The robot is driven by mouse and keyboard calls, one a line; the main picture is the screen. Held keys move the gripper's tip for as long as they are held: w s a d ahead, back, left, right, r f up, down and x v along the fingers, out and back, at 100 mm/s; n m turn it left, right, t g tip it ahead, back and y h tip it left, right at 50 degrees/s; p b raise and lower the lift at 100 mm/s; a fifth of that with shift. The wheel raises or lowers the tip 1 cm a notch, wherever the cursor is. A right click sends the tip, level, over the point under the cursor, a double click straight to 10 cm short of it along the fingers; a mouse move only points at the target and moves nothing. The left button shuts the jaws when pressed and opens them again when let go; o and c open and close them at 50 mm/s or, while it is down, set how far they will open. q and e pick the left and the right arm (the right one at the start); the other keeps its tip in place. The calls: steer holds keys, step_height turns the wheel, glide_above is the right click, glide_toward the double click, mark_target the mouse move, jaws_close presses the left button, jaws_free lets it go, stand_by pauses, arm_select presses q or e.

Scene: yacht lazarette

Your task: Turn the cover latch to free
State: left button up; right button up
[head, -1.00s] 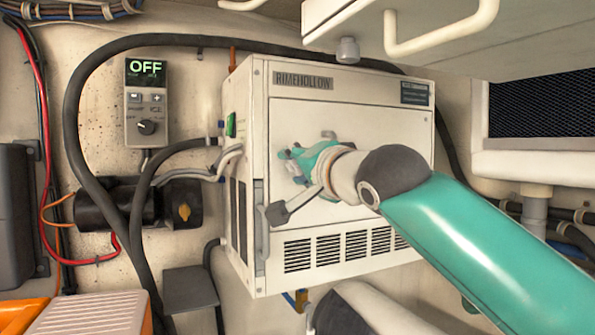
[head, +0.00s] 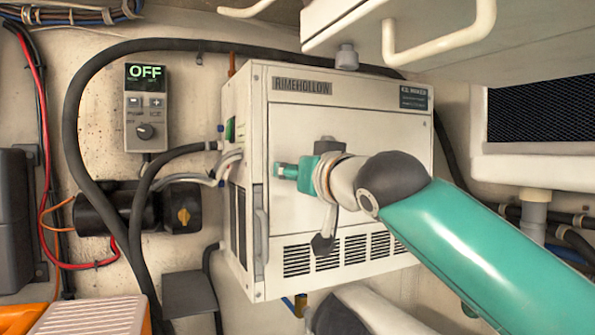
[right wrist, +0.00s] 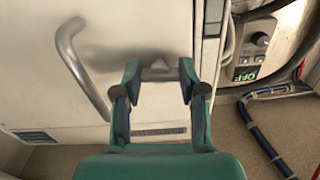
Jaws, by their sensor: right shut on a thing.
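The cover latch (right wrist: 158,72) is a small grey piece on the cream front cover of the RIMEHOLLOW ice maker (head: 350,92). In the right wrist view, which is upside down, it sits between my right fingertips. My right gripper (right wrist: 158,76) is shut on it, one teal finger on each side. Which way the latch points cannot be told. My left gripper is not in view.
A curved grey handle (right wrist: 78,70) stands out from the cover beside the gripper. A control box (head: 146,105) reading OFF hangs on the left wall. A black hose (head: 72,140) loops around the ice maker. A cream overhead handle (head: 440,40) hangs at top right.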

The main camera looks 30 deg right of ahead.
steer(key=shift+w+f+n, duration=0.1)
steer(key=shift+f+n, duration=0.2)
steer(key=shift+n, duration=0.3)
steer(key=shift+a, duration=0.1)
steer(key=o, duration=1.2)
steer(key=shift+w, duration=0.1)
steer(key=shift+c, duration=0.2)
steer(key=shift+r, duration=0.15)
steer(key=shift+s, duration=0.2)
steer(key=s, duration=1.1)
steer(key=shift+s+a, duration=0.3)
steer(key=shift+s, duration=0.1)
